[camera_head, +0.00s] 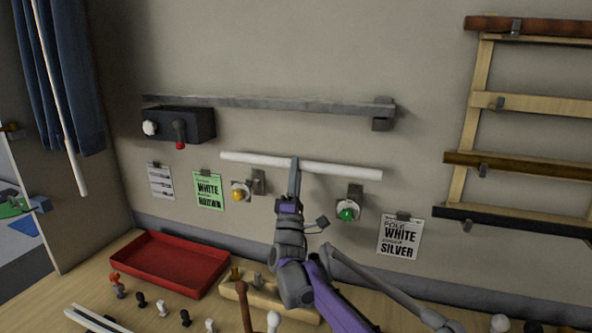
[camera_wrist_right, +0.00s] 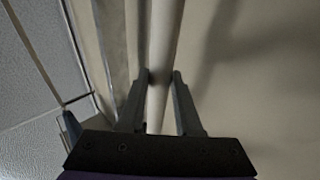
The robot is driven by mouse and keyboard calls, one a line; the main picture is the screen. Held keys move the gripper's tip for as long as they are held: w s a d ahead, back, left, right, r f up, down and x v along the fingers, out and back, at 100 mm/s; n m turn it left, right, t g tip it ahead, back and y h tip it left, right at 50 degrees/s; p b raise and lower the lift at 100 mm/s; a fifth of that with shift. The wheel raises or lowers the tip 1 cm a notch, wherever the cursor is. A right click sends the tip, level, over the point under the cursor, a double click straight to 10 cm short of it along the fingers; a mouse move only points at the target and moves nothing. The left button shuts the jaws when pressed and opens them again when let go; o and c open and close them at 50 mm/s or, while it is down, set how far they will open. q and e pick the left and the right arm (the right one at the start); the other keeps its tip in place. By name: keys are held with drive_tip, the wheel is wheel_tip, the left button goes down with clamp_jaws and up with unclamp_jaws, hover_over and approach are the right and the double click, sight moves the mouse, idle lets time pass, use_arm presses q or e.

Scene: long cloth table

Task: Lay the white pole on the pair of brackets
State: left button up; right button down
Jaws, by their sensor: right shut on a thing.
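The white pole (camera_head: 340,171) is held up in front of the wall, nearly level and dipping slightly to the right. My right gripper (camera_head: 295,168) is shut on it near its middle. In the right wrist view the pole (camera_wrist_right: 162,50) runs between the two fingertips (camera_wrist_right: 161,76). Below the pole in the picture are two small wall brackets, the left one (camera_head: 258,182) beside a yellow knob and the right one (camera_head: 355,192) by a green knob. The pole appears clear of both; its distance from the wall is hard to tell. My left gripper is not in view.
A grey rail (camera_head: 270,103) with a dark box (camera_head: 190,126) is above. A rack (camera_head: 482,85) with several poles stands right. A red tray (camera_head: 150,277), a wooden holder (camera_head: 290,308) and several small knobs are on the table. Notes (camera_head: 400,238) hang on the wall.

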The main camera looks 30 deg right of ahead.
wheel_tip(320, 180, down, 8)
drive_tip(key=b, duration=0.4)
drive_tip(key=shift+r, duration=0.2)
drive_tip(key=c, duration=0.5)
unclamp_jaws()
drive_tip(key=shift+b+v, duration=0.65)
drive_tip(key=shift+v, duration=3.1)
